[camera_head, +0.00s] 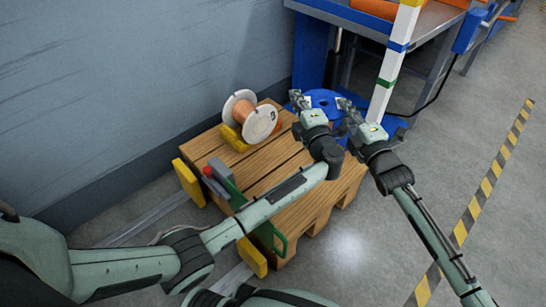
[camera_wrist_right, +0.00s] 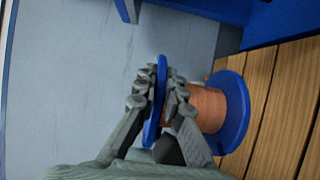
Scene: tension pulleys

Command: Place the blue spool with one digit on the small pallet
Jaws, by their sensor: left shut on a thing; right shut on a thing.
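The blue spool (camera_head: 323,98) is at the far right corner of the wooden pallet (camera_head: 283,156). In the right wrist view, its copper winding (camera_wrist_right: 207,109) lies between two blue flanges. My right gripper (camera_head: 345,104) is shut on one flange, and its fingers also show in the right wrist view (camera_wrist_right: 163,85). My left gripper (camera_head: 299,101) is shut at the spool's left side, on its flange as far as I can see. The grippers cover part of the spool. I cannot read any digit on it, nor tell whether it touches the pallet.
A white-flanged spool with copper winding (camera_head: 259,124) sits on the pallet by a yellow block. A blue-legged workbench (camera_head: 311,50) and white post stand behind.

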